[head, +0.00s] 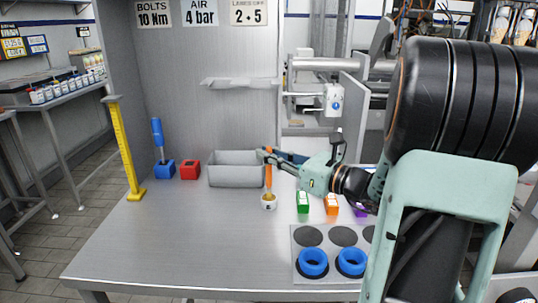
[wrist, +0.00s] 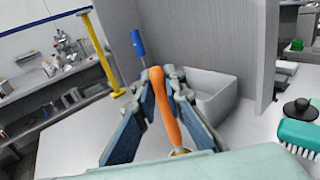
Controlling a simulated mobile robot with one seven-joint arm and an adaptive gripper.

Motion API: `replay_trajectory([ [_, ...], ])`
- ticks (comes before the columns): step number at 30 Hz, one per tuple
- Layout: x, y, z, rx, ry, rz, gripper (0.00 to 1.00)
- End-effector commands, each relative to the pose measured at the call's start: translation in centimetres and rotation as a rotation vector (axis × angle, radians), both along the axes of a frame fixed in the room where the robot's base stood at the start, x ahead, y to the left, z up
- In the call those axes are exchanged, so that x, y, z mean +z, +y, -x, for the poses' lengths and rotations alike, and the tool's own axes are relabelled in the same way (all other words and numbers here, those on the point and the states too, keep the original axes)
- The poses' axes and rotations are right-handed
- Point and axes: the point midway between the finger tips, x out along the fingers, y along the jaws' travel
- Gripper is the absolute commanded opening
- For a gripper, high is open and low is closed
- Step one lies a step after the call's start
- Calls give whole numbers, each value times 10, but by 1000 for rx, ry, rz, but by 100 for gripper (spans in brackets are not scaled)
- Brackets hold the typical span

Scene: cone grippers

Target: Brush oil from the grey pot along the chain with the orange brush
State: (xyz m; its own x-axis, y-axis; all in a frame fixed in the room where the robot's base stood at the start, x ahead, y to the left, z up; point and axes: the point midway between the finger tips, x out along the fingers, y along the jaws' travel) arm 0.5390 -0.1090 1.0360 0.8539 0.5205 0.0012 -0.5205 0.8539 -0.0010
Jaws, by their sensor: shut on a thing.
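My gripper (head: 266,156) is shut on the orange brush (head: 268,178), which hangs nearly upright below the fingers. In the wrist view the brush (wrist: 167,108) runs between the two fingers of my gripper (wrist: 160,82). I cannot make out a chain in either view.
A yellow stand (head: 125,150) is at far left. Blue rings (head: 313,261) lie at front right. The front-left table is clear.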

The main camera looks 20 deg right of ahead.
Motion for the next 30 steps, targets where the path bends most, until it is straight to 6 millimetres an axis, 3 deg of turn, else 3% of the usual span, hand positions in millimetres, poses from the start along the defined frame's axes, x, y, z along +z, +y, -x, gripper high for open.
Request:
replay_trajectory([
  [16,1,0,0,0,4,0,0],
  [30,39,0,0,0,2,0,0],
])
